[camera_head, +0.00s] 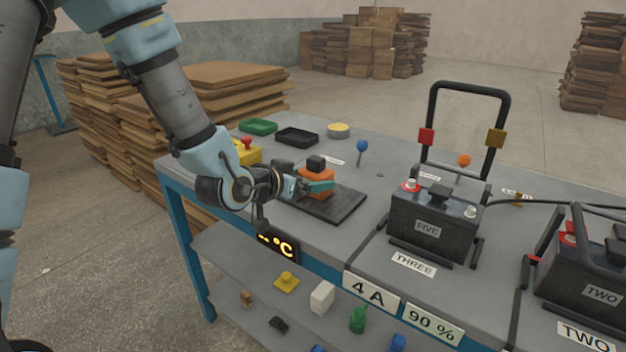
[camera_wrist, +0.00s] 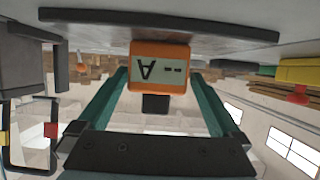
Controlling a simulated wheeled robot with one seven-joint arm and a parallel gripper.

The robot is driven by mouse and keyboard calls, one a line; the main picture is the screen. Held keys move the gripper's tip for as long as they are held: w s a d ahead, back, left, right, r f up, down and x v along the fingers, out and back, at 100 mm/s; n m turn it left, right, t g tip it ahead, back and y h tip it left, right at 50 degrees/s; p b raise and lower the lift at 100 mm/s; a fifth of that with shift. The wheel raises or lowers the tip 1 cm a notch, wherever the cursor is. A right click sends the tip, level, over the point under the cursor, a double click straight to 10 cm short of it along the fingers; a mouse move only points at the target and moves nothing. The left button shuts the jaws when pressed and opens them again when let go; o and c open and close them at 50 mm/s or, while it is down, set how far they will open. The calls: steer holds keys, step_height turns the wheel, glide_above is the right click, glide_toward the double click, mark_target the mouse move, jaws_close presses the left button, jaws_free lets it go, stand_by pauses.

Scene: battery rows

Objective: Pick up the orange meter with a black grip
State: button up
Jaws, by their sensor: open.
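The orange meter (camera_head: 313,176) stands upright on a dark plate (camera_head: 342,214) on the workbench, with its black grip (camera_head: 316,162) on top. My gripper (camera_head: 318,188) is open at the meter. Its teal fingers (camera_wrist: 160,78) lie on either side of the grip and the meter's upper part, with gaps visible. Whether a finger touches the meter cannot be told. In the head view my gripper hides part of the meter.
A black tray (camera_head: 297,137), a green tray (camera_head: 258,126), a yellow box with a red knob (camera_head: 247,154) and a blue knob (camera_head: 362,147) are nearby. A lower shelf holds several small objects.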

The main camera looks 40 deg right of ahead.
mark_target(323, 176)
steer(key=shift+p+x, duration=0.65)
steer(key=shift+x, duration=2.25)
steer(key=shift+s+r, duration=0.1)
steer(key=shift+s, duration=0.05)
steer(key=c, duration=1.3)
steer(key=shift+d, duration=0.1)
